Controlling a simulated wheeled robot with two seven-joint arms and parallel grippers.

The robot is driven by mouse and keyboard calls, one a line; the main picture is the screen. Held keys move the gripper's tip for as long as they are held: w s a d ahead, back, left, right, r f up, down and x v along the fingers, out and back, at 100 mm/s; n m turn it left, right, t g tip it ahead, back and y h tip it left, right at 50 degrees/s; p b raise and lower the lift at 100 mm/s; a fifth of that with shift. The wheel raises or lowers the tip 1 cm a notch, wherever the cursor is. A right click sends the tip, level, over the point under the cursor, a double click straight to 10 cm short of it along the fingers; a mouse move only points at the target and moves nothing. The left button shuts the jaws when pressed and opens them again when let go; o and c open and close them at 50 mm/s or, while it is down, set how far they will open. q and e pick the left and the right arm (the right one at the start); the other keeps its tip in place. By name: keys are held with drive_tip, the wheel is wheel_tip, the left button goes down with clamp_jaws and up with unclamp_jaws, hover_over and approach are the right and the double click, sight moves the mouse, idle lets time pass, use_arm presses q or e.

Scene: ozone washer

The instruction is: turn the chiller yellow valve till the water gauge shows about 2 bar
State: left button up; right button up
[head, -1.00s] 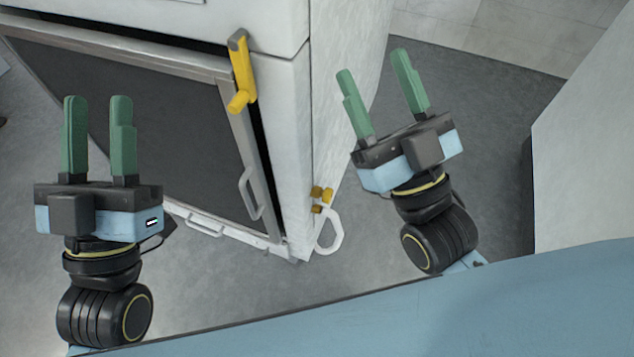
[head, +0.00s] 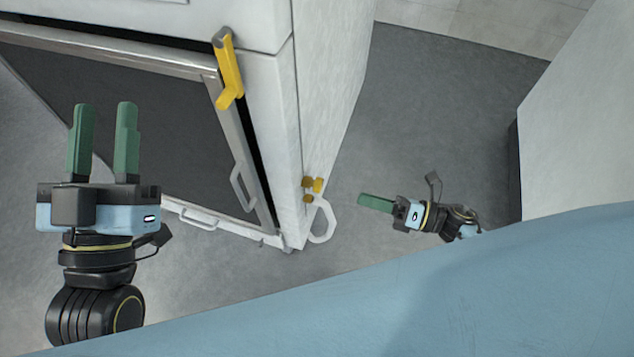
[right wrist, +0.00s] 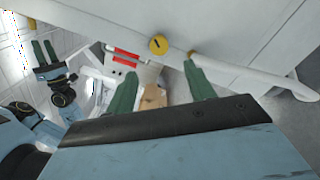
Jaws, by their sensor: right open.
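Small yellow valve parts (head: 312,187) sit low on the side of the white machine, by its front corner, above a white hose loop. In the right wrist view a round yellow knob (right wrist: 158,44) with a dark mark lies beyond and between my right fingertips, apart from them. My right gripper (head: 361,200) is open and empty, low to the right of the valve parts, pointing at the machine's side; it also shows in the right wrist view (right wrist: 160,68). My left gripper (head: 103,105) is open and empty, raised before the dark door. I cannot make out a water gauge.
The white machine (head: 335,70) has a yellow lever (head: 231,72) by its dark front door (head: 150,110). A white hose loop (head: 322,222) hangs beside the corner. Another white body stands at the right (head: 570,130). Grey floor (head: 430,110) lies free between them.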

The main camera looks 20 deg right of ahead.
sight(317, 185)
use_arm(q)
drive_tip(key=shift+s+a+r+t+h+b, duration=0.25)
drive_tip(key=shift+s+r+t+b, duration=0.35)
drive_tip(key=shift+t, duration=0.4)
drive_tip(key=shift+s+a+r+t+h+b, duration=0.1)
drive_tip(key=shift+s+r+t+h+b, duration=0.3)
drive_tip(key=shift+s+t+b, duration=0.45)
use_arm(e)
drive_tip(key=shift+x, duration=6.25)
use_arm(q)
drive_tip(key=shift+w, duration=0.2)
use_arm(e)
drive_tip(key=shift+r, duration=0.1)
drive_tip(key=shift+c, duration=0.3)
drive_tip(key=c, duration=0.9)
use_arm(q)
drive_tip(key=shift+w+p, duration=0.1)
drive_tip(key=shift+p, duration=0.2)
drive_tip(key=shift+w, duration=0.15)
use_arm(e)
drive_tip(key=shift+m, duration=0.3)
